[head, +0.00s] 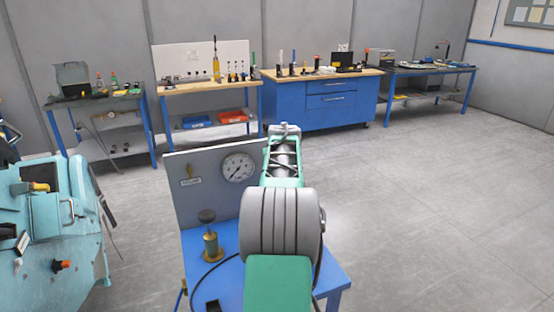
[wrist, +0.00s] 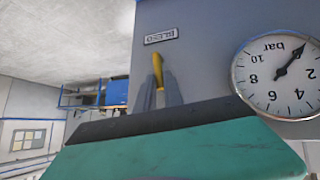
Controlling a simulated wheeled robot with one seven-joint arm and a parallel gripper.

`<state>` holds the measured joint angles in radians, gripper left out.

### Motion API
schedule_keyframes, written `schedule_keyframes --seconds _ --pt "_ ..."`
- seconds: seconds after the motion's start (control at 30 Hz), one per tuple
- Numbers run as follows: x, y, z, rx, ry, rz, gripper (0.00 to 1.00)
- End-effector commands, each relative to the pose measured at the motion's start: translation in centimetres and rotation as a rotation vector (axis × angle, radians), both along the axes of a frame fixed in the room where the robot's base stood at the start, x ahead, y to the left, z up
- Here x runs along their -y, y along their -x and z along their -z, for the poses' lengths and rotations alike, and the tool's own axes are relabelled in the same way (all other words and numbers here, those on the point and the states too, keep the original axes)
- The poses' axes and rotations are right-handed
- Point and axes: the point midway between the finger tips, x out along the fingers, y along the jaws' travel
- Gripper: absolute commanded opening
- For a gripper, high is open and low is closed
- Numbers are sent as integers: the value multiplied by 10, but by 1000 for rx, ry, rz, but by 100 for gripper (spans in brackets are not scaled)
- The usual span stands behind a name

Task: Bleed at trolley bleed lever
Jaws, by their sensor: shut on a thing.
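My gripper (wrist: 159,91) is shut on the lever, a grey finger on each side. The lever's far end is hidden between the fingers. In the head view my arm hides the bleed lever and gripper. The pressure gauge (wrist: 280,78), marked in bar, is beside the lever; its needle points near the low end. It also shows in the head view (head: 239,168).
A brass fitting with a black knob (head: 208,217) stands on the blue trolley (head: 192,242). A turquoise machine (head: 60,225) is at the left. Workbenches (head: 330,98) line the wall; floor at right is clear.

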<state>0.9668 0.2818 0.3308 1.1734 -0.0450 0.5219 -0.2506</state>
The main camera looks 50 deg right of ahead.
Motion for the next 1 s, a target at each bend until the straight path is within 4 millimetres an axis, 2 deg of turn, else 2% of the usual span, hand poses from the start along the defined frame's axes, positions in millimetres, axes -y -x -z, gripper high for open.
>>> schedule_keyframes --seconds 0.4,0.9,0.93,1.0 --pt "10 6 -2 93 -150 2 0" --pt "10 6 0 103 -166 2 0" --pt "11 6 0 103 -166 2 14" --pt "10 6 0 103 -165 2 19"
